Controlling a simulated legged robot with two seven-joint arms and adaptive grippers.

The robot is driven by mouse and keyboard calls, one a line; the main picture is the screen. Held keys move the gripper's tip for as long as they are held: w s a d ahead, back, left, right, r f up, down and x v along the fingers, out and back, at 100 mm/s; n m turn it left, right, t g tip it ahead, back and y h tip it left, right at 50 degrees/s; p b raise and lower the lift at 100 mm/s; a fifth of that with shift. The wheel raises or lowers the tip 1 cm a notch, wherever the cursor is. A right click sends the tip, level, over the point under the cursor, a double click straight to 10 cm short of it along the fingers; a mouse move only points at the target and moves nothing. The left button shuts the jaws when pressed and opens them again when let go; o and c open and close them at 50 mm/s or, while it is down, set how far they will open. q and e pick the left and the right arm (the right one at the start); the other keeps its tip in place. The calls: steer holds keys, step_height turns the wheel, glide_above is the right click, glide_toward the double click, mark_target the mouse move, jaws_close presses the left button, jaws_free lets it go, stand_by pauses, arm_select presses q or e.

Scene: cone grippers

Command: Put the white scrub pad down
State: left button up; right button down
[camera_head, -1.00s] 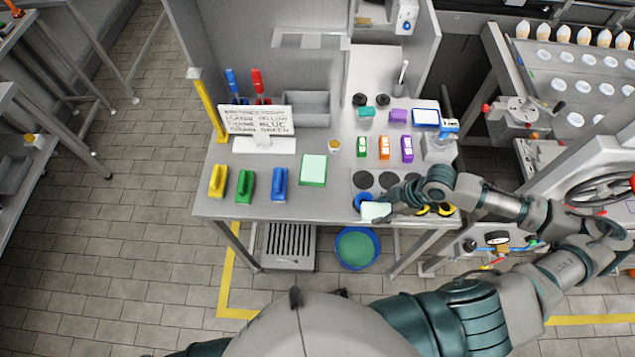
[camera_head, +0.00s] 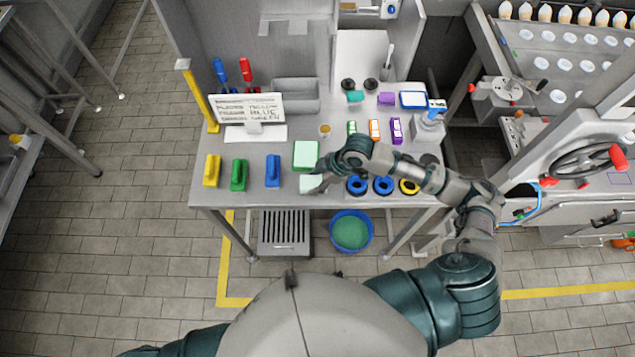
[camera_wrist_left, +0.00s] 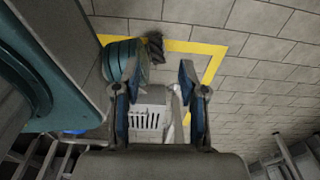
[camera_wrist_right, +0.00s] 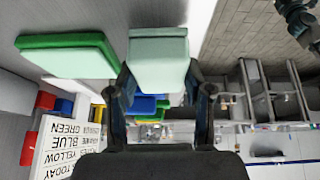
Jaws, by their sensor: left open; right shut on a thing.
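The white scrub pad (camera_head: 311,184) is a pale block in my right gripper (camera_head: 322,180), at the front edge of the steel table (camera_head: 225,192). In the right wrist view the pad (camera_wrist_right: 158,60) sits between the fingertips, its pale mint-white face showing. Whether its underside touches the table cannot be told. A green pad with a pale top (camera_head: 306,155) lies just behind it, also seen left of it in the right wrist view (camera_wrist_right: 66,54). My left gripper (camera_wrist_left: 158,82) is open and empty, with floor and a slatted grey crate beyond it.
Yellow (camera_head: 212,171), green (camera_head: 239,175) and blue (camera_head: 273,171) brushes stand to the left of the pad. Blue rings (camera_head: 357,186) and a yellow one (camera_head: 409,187) lie to the right. A lettered sign (camera_head: 252,108) stands behind. A blue basin (camera_head: 351,232) is below the table.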

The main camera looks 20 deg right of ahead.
steer(key=shift+f, duration=1)
steer(key=c, duration=0.8)
jaws_free()
steer(key=shift+d, duration=0.2)
steer(key=o, duration=0.3)
steer(key=shift+d, duration=0.15)
steer(key=shift+o, duration=0.2)
steer(key=shift+d+f, duration=0.1)
steer(key=shift+d, duration=0.1)
steer(key=shift+a, duration=0.1)
steer(key=shift+r, duration=0.45)
arm_select(q)
steer(key=shift+s+a+r, duration=0.15)
steer(key=shift+s, duration=0.1)
arm_select(e)
steer(key=v, duration=1.1)
arm_select(q)
steer(key=shift+a, duration=0.15)
arm_select(e)
steer(key=shift+s+r, duration=0.1)
steer(key=shift+s, duration=0.1)
